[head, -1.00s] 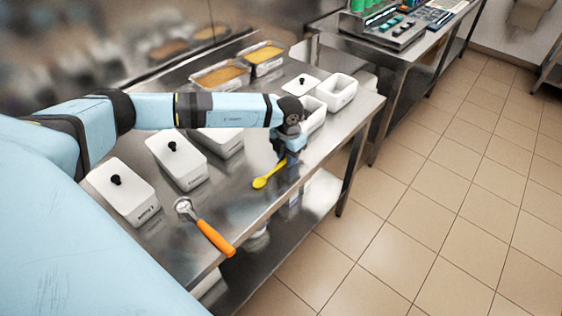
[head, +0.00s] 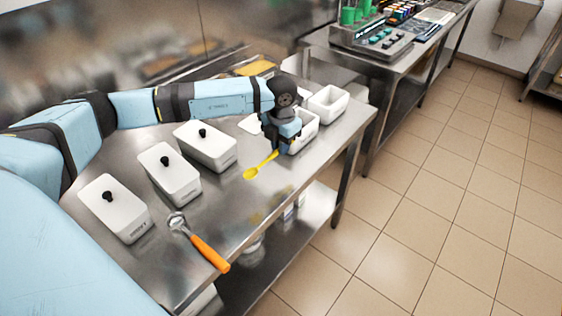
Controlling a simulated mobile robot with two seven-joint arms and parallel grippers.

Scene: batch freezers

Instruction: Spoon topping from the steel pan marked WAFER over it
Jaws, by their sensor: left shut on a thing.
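My left gripper (head: 280,148) is shut on the handle of a yellow spoon (head: 259,167). The spoon points down to the left, with its bowl over or on the steel table; I cannot tell if it touches. Several white pans with lids and black knobs stand in a row, such as the near one (head: 113,208), the middle one (head: 170,172) and the farther one (head: 205,147). Their front labels are too small to read, so I cannot tell which pan is marked WAFER. An open white pan (head: 304,134) stands beside my gripper, partly hidden by it. My right gripper is not in view.
An orange-handled scoop (head: 201,243) lies near the front edge of the steel table (head: 205,205). Another open white pan (head: 328,102) stands at the far right. A pan of yellow-orange contents (head: 256,68) is behind my arm. A second table with equipment (head: 372,38) stands beyond.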

